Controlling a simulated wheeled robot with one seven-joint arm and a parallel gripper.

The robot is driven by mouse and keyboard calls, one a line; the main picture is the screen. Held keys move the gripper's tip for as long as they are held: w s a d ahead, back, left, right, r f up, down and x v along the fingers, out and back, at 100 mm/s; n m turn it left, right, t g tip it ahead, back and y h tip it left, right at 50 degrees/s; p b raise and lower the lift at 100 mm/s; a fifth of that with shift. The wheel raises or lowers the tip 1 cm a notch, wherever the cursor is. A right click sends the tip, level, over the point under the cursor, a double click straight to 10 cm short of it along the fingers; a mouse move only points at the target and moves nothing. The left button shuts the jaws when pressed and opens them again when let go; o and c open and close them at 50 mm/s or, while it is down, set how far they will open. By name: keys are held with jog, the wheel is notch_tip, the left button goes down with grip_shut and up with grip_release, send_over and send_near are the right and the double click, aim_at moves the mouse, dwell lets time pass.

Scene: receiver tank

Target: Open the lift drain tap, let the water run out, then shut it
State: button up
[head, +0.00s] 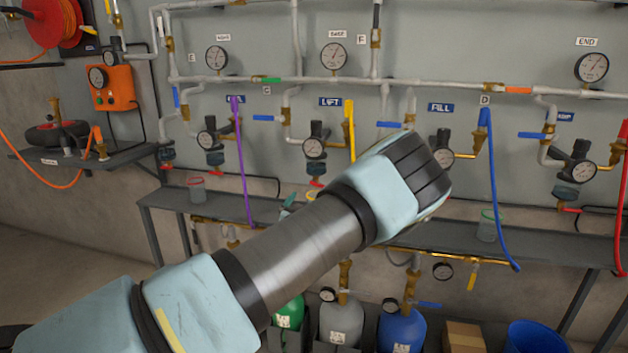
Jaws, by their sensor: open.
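The LIFT sign (330,102) is on the wall panel at mid-picture. Below it hangs the lift filter unit, with a round gauge (313,148) and a dark bowl (318,168). The small red lever of the lift drain tap (317,184) shows under the bowl, just above my arm. Its exact angle and any water are too small to tell. My arm crosses from lower left to centre right and covers the area below the tap. My gripper cannot be made out; my own arm may hide it.
A grey shelf (165,197) runs below the panel, with a clear jar (197,190) on the left and another (488,226) on the right. Yellow (350,130), purple (240,150) and blue (496,190) hoses hang nearby. Gas cylinders (402,328) stand beneath.

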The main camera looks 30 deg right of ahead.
jog(key=x, duration=1)
jog(key=shift+w+d+p, duration=0.3)
jog(key=shift+p, duration=0.15)
jog(key=shift+c, duration=0.4)
jog(key=c, duration=1.2)
jog(key=shift+f+m+b, duration=0.1)
jog(key=shift+m+b, duration=0.55)
jog(key=shift+m, duration=0.15)
jog(key=shift+c, duration=0.2)
jog(key=o, duration=1.3)
jog(key=shift+s+a, duration=0.1)
